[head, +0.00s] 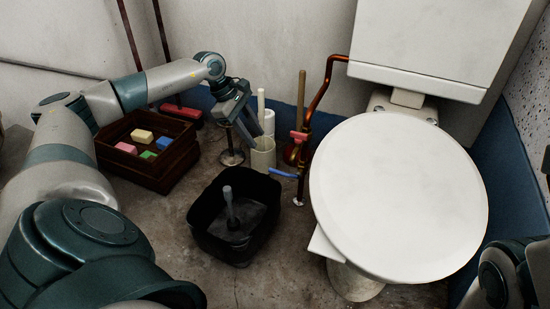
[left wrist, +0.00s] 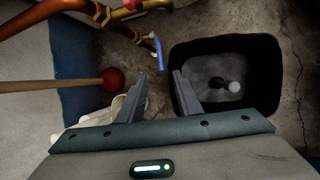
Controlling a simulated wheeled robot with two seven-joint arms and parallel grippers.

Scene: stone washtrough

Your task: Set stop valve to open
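A copper pipe (head: 322,90) runs down the wall left of the toilet. A blue lever handle (head: 283,173) sticks out to the left from its lower part. A red handle (head: 299,135) sits higher on the pipe. The frames do not label which one is the stop valve. My left gripper (head: 255,139) is above and left of the blue lever, open and empty. In the left wrist view the blue lever (left wrist: 158,53) points toward the gap between the fingertips (left wrist: 161,73), with no clear contact. My right gripper is out of view; part of my right arm shows at lower right.
A black bin (head: 205,222) holding a grey-handled object stands in front of the pipe. A plunger (left wrist: 108,79), a pale cup-like holder (head: 263,155) and the toilet lid (head: 395,200) are close by. A wooden crate (head: 165,178) with coloured blocks stands left.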

